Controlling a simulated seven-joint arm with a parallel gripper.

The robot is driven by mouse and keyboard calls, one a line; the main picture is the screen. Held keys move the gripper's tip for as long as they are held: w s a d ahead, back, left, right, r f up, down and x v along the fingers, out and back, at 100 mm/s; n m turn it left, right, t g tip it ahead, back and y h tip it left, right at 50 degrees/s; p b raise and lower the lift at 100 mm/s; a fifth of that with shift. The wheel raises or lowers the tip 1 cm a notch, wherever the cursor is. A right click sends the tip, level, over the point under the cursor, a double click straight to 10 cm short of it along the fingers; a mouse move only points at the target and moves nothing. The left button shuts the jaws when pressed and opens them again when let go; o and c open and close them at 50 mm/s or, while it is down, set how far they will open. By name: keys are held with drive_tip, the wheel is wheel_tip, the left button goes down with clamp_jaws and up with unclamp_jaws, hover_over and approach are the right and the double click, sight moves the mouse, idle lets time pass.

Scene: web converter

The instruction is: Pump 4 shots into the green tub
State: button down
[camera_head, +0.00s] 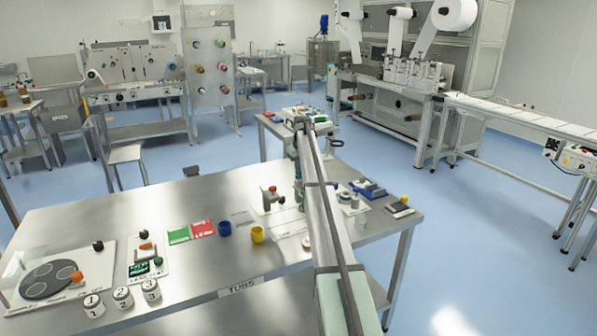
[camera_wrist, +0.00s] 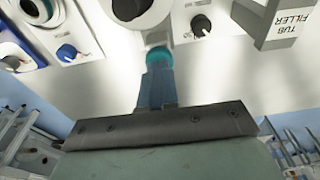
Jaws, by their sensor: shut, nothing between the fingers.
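My gripper (camera_head: 299,195) hangs down at the right half of the steel table. It also shows in the wrist view (camera_wrist: 158,68), its fingers shut and empty. A round teal-green shape is at the fingertips there; I cannot tell whether it is the green tub or part of the fingers. A grey block labelled TUB FILLER (camera_wrist: 285,22) is at upper right of the wrist view, beside a black knob (camera_wrist: 201,25). A dark part (camera_wrist: 127,9) lies over a round white piece just beyond the fingertips. I cannot clearly make out a green tub in the head view.
Numbered white jars (camera_head: 122,298) stand at front left. A small red-and-grey device (camera_head: 270,197) is near my gripper.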

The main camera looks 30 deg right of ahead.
drive_tip(key=shift+r, duration=1.8)
drive_tip(key=shift+f, duration=1.65)
drive_tip(key=shift+r, duration=1.65)
drive_tip(key=shift+r, duration=3)
